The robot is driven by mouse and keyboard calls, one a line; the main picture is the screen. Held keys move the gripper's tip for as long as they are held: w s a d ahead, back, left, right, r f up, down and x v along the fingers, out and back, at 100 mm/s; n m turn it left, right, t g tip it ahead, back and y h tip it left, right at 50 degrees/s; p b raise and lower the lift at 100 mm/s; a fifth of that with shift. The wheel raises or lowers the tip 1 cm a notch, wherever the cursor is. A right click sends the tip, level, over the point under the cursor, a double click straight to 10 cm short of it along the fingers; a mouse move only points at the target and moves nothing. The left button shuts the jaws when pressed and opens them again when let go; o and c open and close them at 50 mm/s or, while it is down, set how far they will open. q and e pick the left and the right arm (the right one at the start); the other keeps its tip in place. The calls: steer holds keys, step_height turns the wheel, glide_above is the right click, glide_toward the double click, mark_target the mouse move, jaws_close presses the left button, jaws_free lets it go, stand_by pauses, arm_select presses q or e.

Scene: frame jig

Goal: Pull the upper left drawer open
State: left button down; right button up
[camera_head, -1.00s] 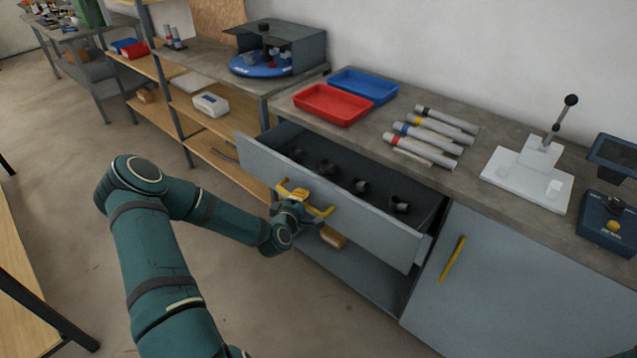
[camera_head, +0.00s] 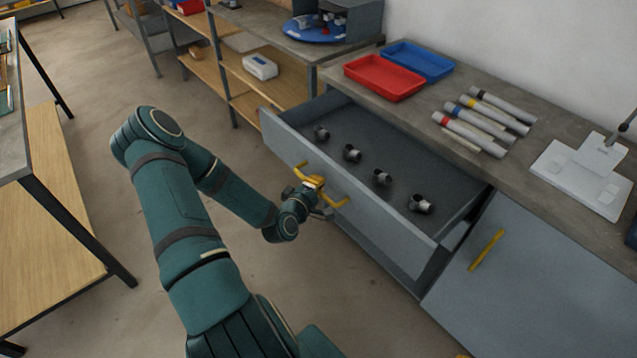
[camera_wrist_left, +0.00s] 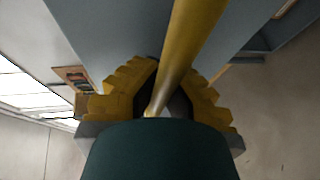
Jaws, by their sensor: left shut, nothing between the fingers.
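The upper left drawer (camera_head: 385,235) is grey and stands well open in the head view, pulled out from under the worktop. Its yellow bar handle (camera_head: 337,203) is on the front panel. My left gripper (camera_head: 314,183) is at the middle of this handle, its jaws shut with nothing held between them. In the left wrist view the yellow handle (camera_wrist_left: 192,40) runs down between the yellow stepped fingers of the gripper (camera_wrist_left: 167,88); the contact is partly hidden. My right gripper is not in view.
Several small dark fittings (camera_head: 382,178) lie in the drawer. A red tray (camera_head: 384,78), a blue tray (camera_head: 418,60) and several grey tubes stand on the worktop (camera_head: 437,92). A cupboard door (camera_head: 540,270) is at right, a wooden-shelved table (camera_head: 50,220) at left. Floor before the drawer is clear.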

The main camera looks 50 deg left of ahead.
arm_select(q)
steer(key=c, duration=1)
jaws_free()
steer(key=shift+s, duration=0.1)
steer(key=v, duration=0.7)
steer(key=shift+s+d+f, duration=0.1)
steer(key=shift+s, duration=0.15)
